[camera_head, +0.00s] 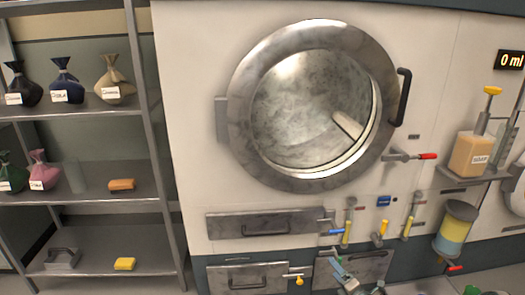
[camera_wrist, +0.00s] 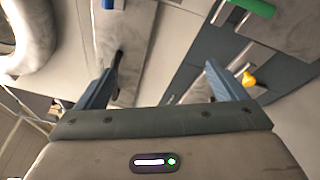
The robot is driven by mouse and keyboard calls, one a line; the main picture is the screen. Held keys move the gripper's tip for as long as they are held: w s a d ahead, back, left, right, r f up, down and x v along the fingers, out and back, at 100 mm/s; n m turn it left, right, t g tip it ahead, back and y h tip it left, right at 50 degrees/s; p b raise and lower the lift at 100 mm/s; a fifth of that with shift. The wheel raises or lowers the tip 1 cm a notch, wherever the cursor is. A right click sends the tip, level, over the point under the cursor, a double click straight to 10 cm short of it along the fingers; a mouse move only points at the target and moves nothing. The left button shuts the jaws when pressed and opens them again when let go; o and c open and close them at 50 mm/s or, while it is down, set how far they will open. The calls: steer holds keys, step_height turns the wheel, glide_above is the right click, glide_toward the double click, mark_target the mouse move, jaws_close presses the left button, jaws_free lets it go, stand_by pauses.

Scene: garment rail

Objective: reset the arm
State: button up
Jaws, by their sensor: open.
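My gripper (camera_wrist: 160,68) is open and empty in the wrist view, its two blue-grey fingers wide apart. Its palm fills the lower part of that view. In the head view, what looks like part of my arm shows small at the bottom, in front of the lower right drawer (camera_head: 372,268). The wrist view shows a grey drawer front with a dark handle (camera_wrist: 117,66) beyond the left finger, and a yellow knob (camera_wrist: 248,79) beyond the right finger.
A large machine with a round glass door (camera_head: 312,105) stands ahead. Several levers and a red-tipped handle (camera_head: 427,156) stick out from it. A soap dispenser (camera_head: 472,155) is at right. A metal shelf (camera_head: 88,190) at left holds tied bags, a brown brush and a yellow sponge (camera_head: 124,264).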

steer(key=s+a+r+n+g+y+p, duration=0.1)
steer(key=s+a+r+n+g+p, duration=0.35)
steer(key=r+n, duration=0.45)
steer(key=s+a+r+n+g+y+p, duration=0.1)
steer(key=s+a+r+n+g+p, duration=0.1)
steer(key=s+a+r+n+g, duration=0.45)
steer(key=s+a+r+n+g+y+p, duration=0.2)
steer(key=a+r+n+g+p, duration=0.3)
steer(key=r+n, duration=0.55)
steer(key=s+d+r+n+t+h+p, duration=0.1)
steer(key=s+r+n+h+p, duration=0.3)
steer(key=s+r+n, duration=0.5)
steer(key=s+d+r+n+t+h+p, duration=0.1)
steer(key=s+r+n+h+p, duration=0.4)
steer(key=r, duration=1.4)
steer(key=s+d+n+h, duration=0.1)
steer(key=s+n+h, duration=0.1)
steer(key=s+n, duration=0.2)
steer(key=shift+s+r+n, duration=0.15)
steer(key=shift+s+n, duration=0.25)
steer(key=shift+s, duration=0.7)
steer(key=shift+a, duration=0.1)
